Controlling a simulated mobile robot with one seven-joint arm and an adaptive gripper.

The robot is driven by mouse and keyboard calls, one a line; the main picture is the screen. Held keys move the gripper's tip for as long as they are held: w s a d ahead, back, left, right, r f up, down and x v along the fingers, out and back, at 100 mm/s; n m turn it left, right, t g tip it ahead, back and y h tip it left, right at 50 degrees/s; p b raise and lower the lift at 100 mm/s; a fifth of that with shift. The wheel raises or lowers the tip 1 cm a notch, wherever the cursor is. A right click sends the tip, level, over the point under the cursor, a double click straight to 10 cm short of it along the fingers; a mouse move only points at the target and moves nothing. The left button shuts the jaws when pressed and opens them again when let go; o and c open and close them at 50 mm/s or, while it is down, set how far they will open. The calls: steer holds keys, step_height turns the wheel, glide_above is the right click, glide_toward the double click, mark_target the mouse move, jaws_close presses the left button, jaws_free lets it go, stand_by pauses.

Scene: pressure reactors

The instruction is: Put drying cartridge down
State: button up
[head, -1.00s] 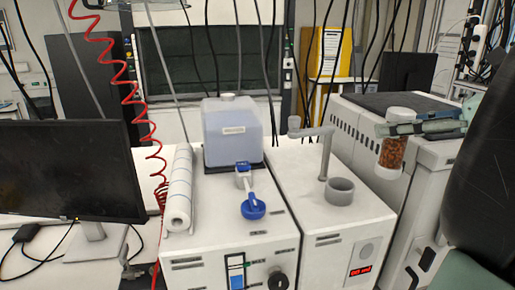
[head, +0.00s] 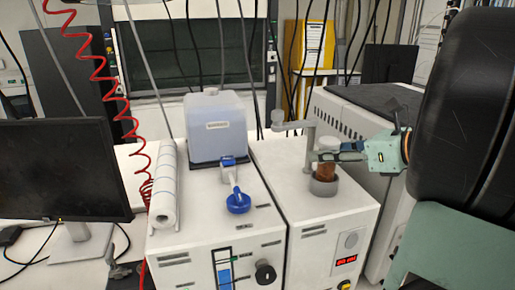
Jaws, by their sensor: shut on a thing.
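The drying cartridge (head: 326,172) is a small upright cylinder with orange-brown filling and a pale cap. It stands at the grey round holder (head: 323,187) on top of the right white device, its lower end hidden by the holder's rim. My gripper (head: 328,157) reaches in from the right and is shut on the cartridge near its top. I cannot tell whether the cartridge rests on the holder's bottom.
A grey post with a side arm (head: 310,135) stands just behind the holder. To the left are a bluish canister (head: 216,130), a blue valve knob (head: 238,203) and a paper roll (head: 164,190). A monitor (head: 60,170) stands at far left.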

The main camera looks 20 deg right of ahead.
steer(key=shift+f, duration=0.3)
steer(key=o, duration=1.4)
steer(key=shift+c, duration=0.2)
steer(key=shift+r, duration=0.1)
steer(key=shift+r, duration=0.2)
steer(key=v, duration=1.2)
steer(key=shift+b, duration=0.35)
